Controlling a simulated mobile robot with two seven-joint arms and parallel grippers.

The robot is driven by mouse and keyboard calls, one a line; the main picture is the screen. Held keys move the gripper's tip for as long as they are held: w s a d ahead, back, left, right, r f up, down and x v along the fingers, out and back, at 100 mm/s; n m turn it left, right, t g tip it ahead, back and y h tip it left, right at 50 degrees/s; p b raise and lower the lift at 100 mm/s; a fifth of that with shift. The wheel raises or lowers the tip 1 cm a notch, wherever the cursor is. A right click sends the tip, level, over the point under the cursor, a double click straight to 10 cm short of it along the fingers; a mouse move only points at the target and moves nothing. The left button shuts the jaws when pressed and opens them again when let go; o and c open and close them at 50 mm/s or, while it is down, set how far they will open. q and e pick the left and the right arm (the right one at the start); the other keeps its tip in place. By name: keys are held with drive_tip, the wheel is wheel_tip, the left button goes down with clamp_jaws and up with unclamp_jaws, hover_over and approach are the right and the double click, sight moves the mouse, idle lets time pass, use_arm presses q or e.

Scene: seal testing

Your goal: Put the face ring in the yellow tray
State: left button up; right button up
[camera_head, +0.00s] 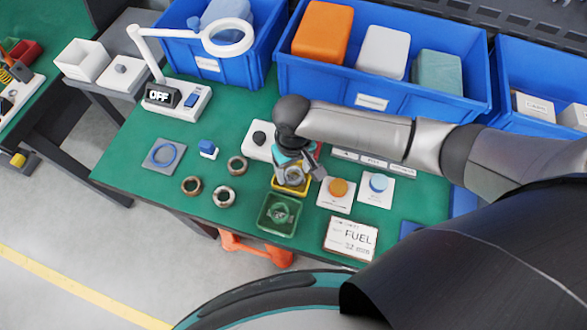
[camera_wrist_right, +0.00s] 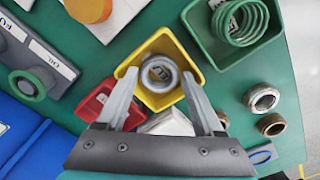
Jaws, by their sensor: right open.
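The yellow tray (camera_head: 291,193) stands on the green table, partly under my right gripper (camera_head: 296,168). In the right wrist view, a grey ring (camera_wrist_right: 170,86), which looks like the face ring, lies inside the yellow tray (camera_wrist_right: 187,47) around a small label on the tray floor. My right gripper (camera_wrist_right: 158,78) is open above the tray, its fingers spread to either side of the ring. I cannot tell whether the fingers touch the ring. My left gripper is not in view.
A green tray (camera_head: 264,222) with green coils is in front of the yellow one; a red tray (camera_wrist_right: 84,101) is behind. Metal rings (camera_head: 224,197) lie to the left.

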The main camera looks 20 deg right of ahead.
wheel_tip(320, 180, up, 12)
drive_tip(key=p, duration=0.2)
drive_tip(key=shift+p, duration=0.4)
drive_tip(key=shift+f, duration=0.15)
